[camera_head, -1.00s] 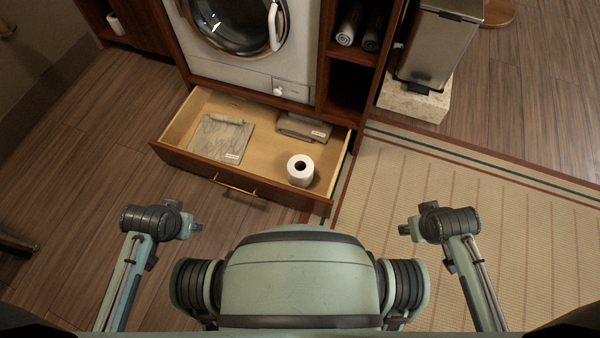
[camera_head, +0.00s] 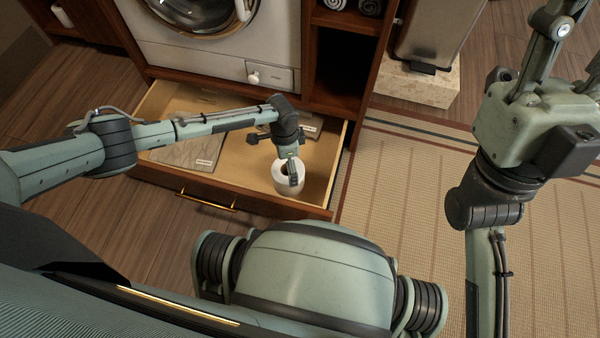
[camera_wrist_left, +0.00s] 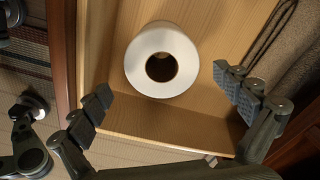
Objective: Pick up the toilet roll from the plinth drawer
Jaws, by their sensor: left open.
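The white toilet roll (camera_head: 283,187) stands upright in the front right part of the open plinth drawer (camera_head: 160,180). In the left wrist view the roll (camera_wrist_left: 135,65) shows its round top and dark core. My left gripper (camera_head: 291,172) is over the roll and hides part of it in the head view. In the wrist view, its open fingers (camera_wrist_left: 163,86) are spread on either side of the roll, with nothing held. Touch cannot be told. My right gripper (camera_head: 535,105) is raised at the upper right, its fingers partly cut off by the frame.
Folded grey cloths (camera_head: 188,153) lie in the drawer to the left and behind the roll. A washing machine (camera_head: 200,45) is above the drawer. A steel bin (camera_head: 430,35) stands on a stone block (camera_head: 425,88) at the right. A striped mat (camera_head: 400,190) covers the floor there.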

